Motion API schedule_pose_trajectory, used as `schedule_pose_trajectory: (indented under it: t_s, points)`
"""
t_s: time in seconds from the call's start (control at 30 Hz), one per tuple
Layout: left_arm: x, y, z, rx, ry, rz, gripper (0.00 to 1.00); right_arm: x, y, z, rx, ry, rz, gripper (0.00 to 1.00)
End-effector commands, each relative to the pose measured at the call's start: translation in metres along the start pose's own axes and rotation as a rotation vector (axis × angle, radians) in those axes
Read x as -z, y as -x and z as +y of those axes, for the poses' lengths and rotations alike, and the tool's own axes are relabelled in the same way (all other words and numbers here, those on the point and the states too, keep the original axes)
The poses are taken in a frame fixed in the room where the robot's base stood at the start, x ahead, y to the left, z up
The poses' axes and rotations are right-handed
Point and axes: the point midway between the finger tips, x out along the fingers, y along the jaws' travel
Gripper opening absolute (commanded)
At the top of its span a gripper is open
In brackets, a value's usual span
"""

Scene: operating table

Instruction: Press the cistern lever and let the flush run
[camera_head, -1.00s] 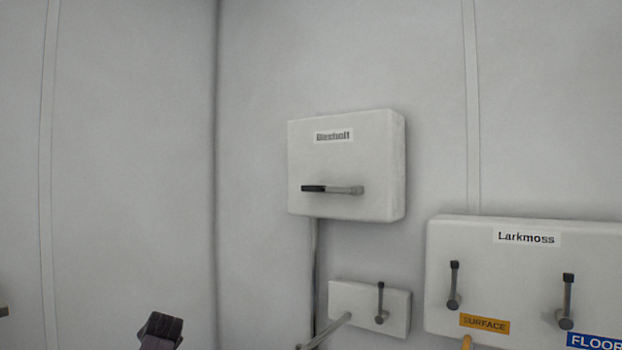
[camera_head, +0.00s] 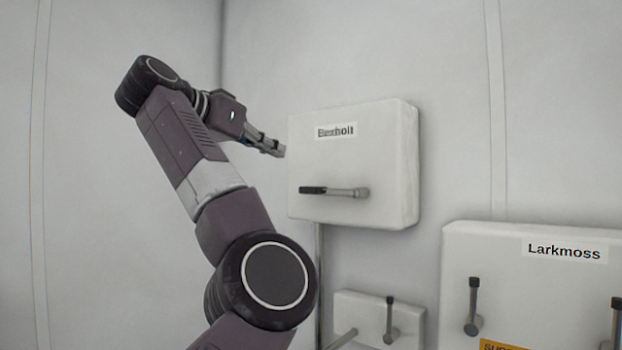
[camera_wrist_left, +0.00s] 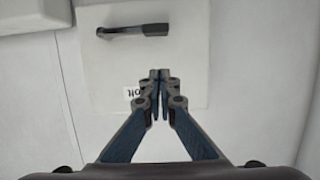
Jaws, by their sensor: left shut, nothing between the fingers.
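The white cistern box (camera_head: 380,160), labelled Bexholt, is fixed to the wall in the middle of the head view. Its lever (camera_head: 335,192) lies level on the front face, with a dark grip at the left end and a grey pivot at the right. My left gripper (camera_head: 280,151) is shut and empty, just left of the box, above the height of the lever. In the left wrist view the gripper (camera_wrist_left: 159,72) points at the box face, and the lever (camera_wrist_left: 132,31) shows beyond the fingertips, apart from them. The picture there is upside down. My right gripper is not in view.
A small white box with an upright lever (camera_head: 390,320) sits below the cistern, beside a pipe (camera_head: 320,270). A wider white panel labelled Larkmoss (camera_head: 480,250) with upright levers is at the lower right. The wall above the cistern is clear.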

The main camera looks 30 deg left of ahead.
Motion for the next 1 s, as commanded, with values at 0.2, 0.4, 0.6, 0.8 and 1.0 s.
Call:
schedule_pose_trajectory:
  t_s: [0.2,0.4,0.6,0.8,1.0]
  points:
    - [0.005,0.007,0.007,-0.017,-0.006,0.011,0.0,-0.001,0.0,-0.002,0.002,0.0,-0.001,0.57]
    - [0.005,0.006,0.006,-0.016,-0.005,0.01,0.0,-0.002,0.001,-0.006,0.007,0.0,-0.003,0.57]
    - [0.007,-0.011,0.008,-0.018,-0.005,0.007,0.0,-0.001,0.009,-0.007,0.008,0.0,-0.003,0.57]
    - [0.01,-0.051,0.009,-0.02,-0.005,0.006,0.0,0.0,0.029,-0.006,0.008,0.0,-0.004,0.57]
    - [0.011,-0.095,0.009,-0.018,-0.004,0.007,0.0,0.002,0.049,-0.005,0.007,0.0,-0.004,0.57]
